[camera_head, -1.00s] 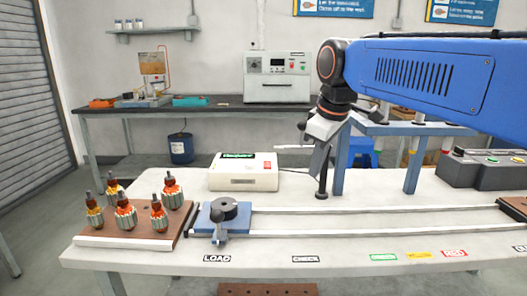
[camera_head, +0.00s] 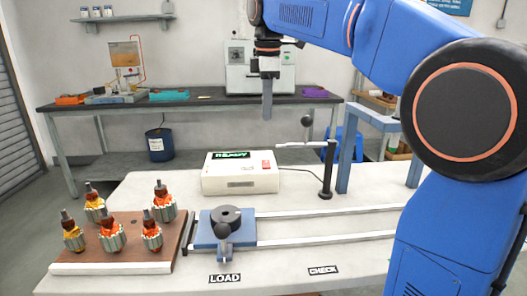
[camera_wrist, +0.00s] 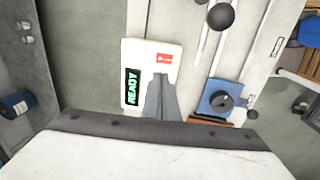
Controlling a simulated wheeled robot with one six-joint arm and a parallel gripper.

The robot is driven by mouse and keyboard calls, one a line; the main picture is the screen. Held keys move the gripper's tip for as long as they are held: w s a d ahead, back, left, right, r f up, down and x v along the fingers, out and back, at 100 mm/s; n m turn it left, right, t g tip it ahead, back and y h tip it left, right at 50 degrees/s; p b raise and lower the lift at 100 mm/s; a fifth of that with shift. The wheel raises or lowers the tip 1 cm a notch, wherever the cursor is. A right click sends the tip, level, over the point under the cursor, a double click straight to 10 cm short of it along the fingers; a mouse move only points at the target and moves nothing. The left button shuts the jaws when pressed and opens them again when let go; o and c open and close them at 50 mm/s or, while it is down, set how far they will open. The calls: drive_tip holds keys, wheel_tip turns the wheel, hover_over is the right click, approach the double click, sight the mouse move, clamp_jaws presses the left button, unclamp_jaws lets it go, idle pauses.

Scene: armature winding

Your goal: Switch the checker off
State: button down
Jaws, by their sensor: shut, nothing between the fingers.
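The checker (camera_head: 238,182) is a white box on the bench with a green-lit display (camera_head: 231,155) that reads READY and a red switch (camera_head: 266,165) on its right side. In the wrist view the checker (camera_wrist: 150,62) lies beyond my fingers, with the READY display (camera_wrist: 133,88) and the red switch (camera_wrist: 164,58) both visible. My gripper (camera_head: 267,117) is shut and empty, pointing down above the checker's right part, apart from it. In the wrist view the closed fingers (camera_wrist: 161,84) overlap the checker's lower right part.
A black post with a ball-topped lever (camera_head: 326,170) stands right of the checker. A blue fixture (camera_head: 209,240) on rails sits in front, and a wooden board (camera_head: 80,263) with several armatures is at the left. The back bench (camera_head: 200,103) stands behind.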

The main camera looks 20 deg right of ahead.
sight(266, 164)
idle(0.3)
drive_tip(key=f, duration=0.4)
drive_tip(key=w+f, duration=0.1)
drive_tip(key=f, duration=0.9)
drive_tip(key=shift+w+d, duration=0.15)
drive_tip(key=shift+w, duration=0.2)
drive_tip(key=shift+w+f, duration=0.1)
drive_tip(key=shift+f, duration=0.1)
drive_tip(key=shift+s, duration=0.2)
drive_tip(key=shift+s+r, duration=0.1)
drive_tip(key=shift+s, duration=0.5)
drive_tip(key=shift+r, duration=0.1)
wheel_tip(266, 164, up, 17)
drive_tip(key=s, duration=0.2)
drive_tip(key=shift+a, duration=0.35)
